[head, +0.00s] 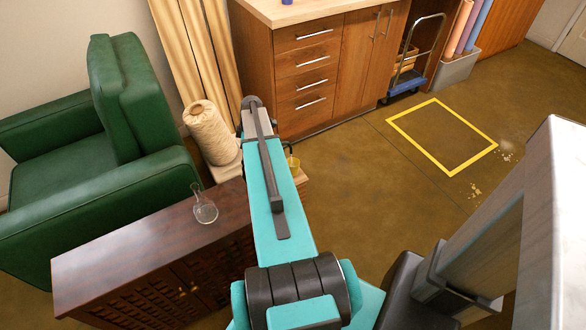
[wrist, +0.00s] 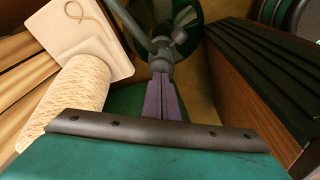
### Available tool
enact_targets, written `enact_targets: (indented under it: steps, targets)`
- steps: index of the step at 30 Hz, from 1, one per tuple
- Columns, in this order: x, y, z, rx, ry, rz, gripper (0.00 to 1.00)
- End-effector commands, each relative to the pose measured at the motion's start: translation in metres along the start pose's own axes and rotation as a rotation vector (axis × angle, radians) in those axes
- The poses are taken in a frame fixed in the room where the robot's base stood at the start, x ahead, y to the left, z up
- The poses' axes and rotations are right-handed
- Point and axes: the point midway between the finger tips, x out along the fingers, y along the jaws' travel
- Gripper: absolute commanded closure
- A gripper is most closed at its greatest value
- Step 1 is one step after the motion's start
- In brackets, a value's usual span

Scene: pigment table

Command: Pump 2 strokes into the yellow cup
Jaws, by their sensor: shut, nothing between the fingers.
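The yellow cup (head: 293,166) stands just right of my arm in the head view, on a light wooden surface, partly hidden by the arm. A thin spout-like piece shows above it. In the wrist view a grey pump head (wrist: 161,52) with a curved spout sits over a dark green container (wrist: 208,10) with a ribbed collar. My gripper (wrist: 160,76) is shut and empty, its dark fingers side by side, with the tips at the pump head. I cannot tell whether they touch it. My arm hides the gripper and most of the pump in the head view.
A twine spool (head: 210,133) stands close left of my arm. A glass flask (head: 204,207) stands on the dark sideboard (head: 110,252). A green armchair (head: 130,100) is at left, and drawers (head: 305,80) stand behind. The floor inside the yellow square (head: 440,136) is clear.

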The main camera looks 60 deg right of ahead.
Motion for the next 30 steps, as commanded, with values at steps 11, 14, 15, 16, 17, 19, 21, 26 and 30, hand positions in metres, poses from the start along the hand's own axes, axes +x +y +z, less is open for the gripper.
enact_targets:
  steps: [11, 14, 15, 16, 17, 19, 21, 26, 30]
  targets:
    - [-0.003, 0.000, 0.000, 0.000, -0.001, -0.001, 1.00]
    - [-0.007, -0.001, -0.001, 0.000, -0.001, -0.001, 1.00]
    - [-0.009, -0.001, -0.002, 0.000, -0.001, -0.002, 1.00]
    - [-0.010, -0.001, -0.002, 0.000, -0.001, -0.002, 1.00]
    - [-0.011, -0.001, -0.002, 0.000, -0.001, -0.002, 1.00]
    - [-0.014, -0.001, -0.003, 0.000, -0.001, -0.002, 1.00]
    - [-0.017, -0.001, -0.003, 0.000, -0.001, -0.001, 1.00]
    - [-0.023, 0.000, -0.004, 0.000, -0.001, -0.001, 1.00]
    - [-0.029, 0.000, -0.006, 0.000, -0.001, 0.000, 1.00]
